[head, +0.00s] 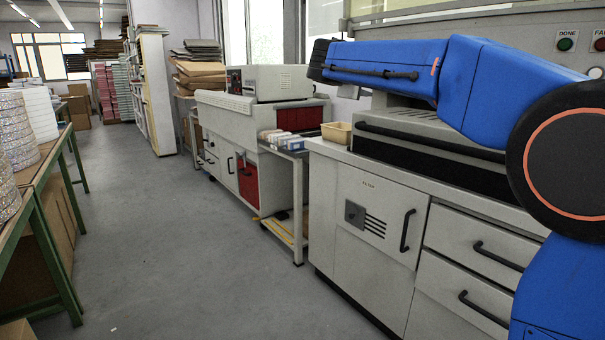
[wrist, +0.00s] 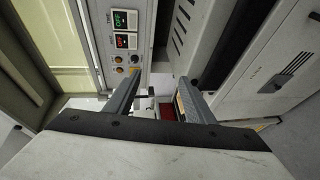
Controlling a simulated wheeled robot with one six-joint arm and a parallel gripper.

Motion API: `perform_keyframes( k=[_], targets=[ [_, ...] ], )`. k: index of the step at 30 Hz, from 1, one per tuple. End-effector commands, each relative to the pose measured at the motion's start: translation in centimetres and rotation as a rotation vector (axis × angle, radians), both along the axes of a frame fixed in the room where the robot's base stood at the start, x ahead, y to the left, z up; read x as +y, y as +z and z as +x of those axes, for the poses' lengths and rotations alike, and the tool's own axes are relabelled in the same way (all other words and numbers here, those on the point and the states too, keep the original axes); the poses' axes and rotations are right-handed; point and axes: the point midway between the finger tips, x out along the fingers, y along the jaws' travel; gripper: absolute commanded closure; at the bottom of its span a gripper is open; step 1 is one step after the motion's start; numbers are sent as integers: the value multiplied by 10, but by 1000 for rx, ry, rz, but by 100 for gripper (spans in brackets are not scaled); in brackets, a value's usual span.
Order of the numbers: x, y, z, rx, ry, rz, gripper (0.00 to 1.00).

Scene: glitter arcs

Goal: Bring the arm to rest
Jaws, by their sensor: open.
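My blue arm (head: 400,70) reaches in from the right edge of the head view and stretches left, raised over the grey cabinet. Its far end is near the upper middle of the picture, and my gripper does not show clearly there. In the wrist view my gripper (wrist: 162,79) is open, its two grey fingers apart with nothing held between them. The wrist view is tilted, with a control panel (wrist: 126,48) beyond the fingers at upper left.
Below the arm stands the grey cabinet (head: 372,208) with handles and a small tan tray (head: 337,132) on top. A second machine (head: 253,130) stands further back. Green-legged tables (head: 62,255) line the left. The grey floor (head: 180,250) between is clear.

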Motion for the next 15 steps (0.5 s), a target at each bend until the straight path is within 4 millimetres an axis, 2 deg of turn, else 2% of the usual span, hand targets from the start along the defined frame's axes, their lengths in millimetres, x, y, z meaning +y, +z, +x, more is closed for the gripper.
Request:
perform_keyframes(
  k=[5,9,15],
  targets=[
    [-36,-28,-39,54,-29,102,51],
    [-69,-64,-87,112,-66,224,51],
    [-106,-124,-163,193,-126,410,51]
  ],
)
